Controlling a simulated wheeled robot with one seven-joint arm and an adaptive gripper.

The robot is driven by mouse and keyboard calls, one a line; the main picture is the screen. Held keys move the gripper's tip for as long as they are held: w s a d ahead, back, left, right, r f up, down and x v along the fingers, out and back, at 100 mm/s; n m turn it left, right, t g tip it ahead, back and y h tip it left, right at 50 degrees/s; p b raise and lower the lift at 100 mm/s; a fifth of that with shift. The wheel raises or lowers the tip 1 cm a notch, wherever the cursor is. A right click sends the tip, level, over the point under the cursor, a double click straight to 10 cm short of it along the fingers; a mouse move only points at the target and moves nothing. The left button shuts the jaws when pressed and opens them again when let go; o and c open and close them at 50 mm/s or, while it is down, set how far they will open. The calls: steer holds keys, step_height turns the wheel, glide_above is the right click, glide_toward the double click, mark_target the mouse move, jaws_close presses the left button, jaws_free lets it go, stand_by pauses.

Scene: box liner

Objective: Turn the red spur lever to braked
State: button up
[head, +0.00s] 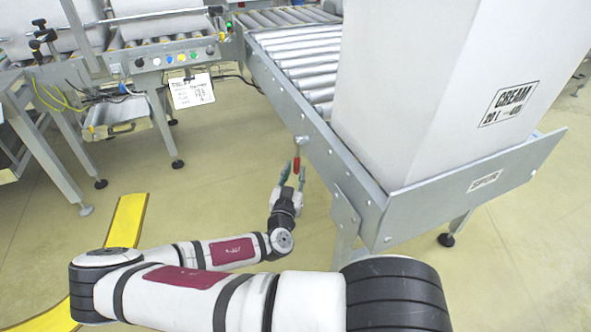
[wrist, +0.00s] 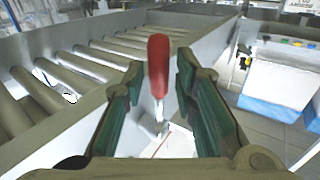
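The red spur lever (head: 297,163) is on the outer side of the grey roller conveyor's rail, its red handle pointing down in the head view. In the wrist view the red handle (wrist: 158,62) stands between the two green-padded fingers. My gripper (head: 293,172) is open around the handle; in the wrist view (wrist: 165,100) there are gaps between the handle and both finger pads. The lever's metal shank shows below the handle in the wrist view. I cannot read any braked marking.
A tall white box marked CREAM (head: 420,90) stands on the conveyor (head: 300,60) against the grey end plate (head: 480,185). A control panel with coloured buttons (head: 175,58) is at the back left. Yellow floor strip (head: 127,220) lies at left; the floor between is clear.

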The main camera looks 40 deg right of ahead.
steer(key=v, duration=1)
